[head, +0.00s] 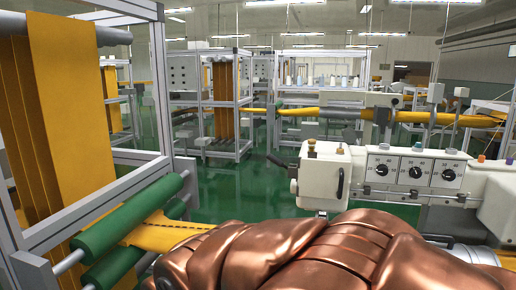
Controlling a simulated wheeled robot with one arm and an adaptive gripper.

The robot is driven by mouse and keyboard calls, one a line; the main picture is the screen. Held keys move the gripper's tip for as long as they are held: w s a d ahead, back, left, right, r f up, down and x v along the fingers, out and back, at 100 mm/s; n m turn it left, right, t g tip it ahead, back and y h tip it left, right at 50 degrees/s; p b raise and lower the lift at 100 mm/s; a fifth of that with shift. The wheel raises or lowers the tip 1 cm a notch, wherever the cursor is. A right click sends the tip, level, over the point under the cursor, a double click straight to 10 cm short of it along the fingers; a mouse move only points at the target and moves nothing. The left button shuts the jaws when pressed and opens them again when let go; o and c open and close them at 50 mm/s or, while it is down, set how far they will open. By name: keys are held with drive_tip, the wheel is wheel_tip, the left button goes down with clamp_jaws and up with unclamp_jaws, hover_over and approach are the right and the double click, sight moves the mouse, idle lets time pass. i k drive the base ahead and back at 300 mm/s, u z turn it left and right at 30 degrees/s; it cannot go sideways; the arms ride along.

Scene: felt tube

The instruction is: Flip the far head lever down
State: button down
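A cream machine head (322,178) with brass knobs on top stands right of centre in the head view. A dark lever (277,160) sticks out from its left side, slanting up to the left. A black curved bar (340,186) runs upright on its right front. Another, smaller head with a dark block (381,116) shows farther back along the yellow tube. I cannot tell which of these parts is the far head lever. My gripper is not in view.
A panel with three dials (414,171) adjoins the head on the right. Green rollers (128,215) carry yellow felt (168,234) in a grey frame at left. Green floor (235,190) is open between them. My copper-coloured arm covers the bottom middle and hides what lies behind it.

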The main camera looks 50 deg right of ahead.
sight(276, 161)
drive_tip(key=z, duration=0.35)
drive_tip(key=i, duration=0.9)
drive_tip(key=z, duration=0.5)
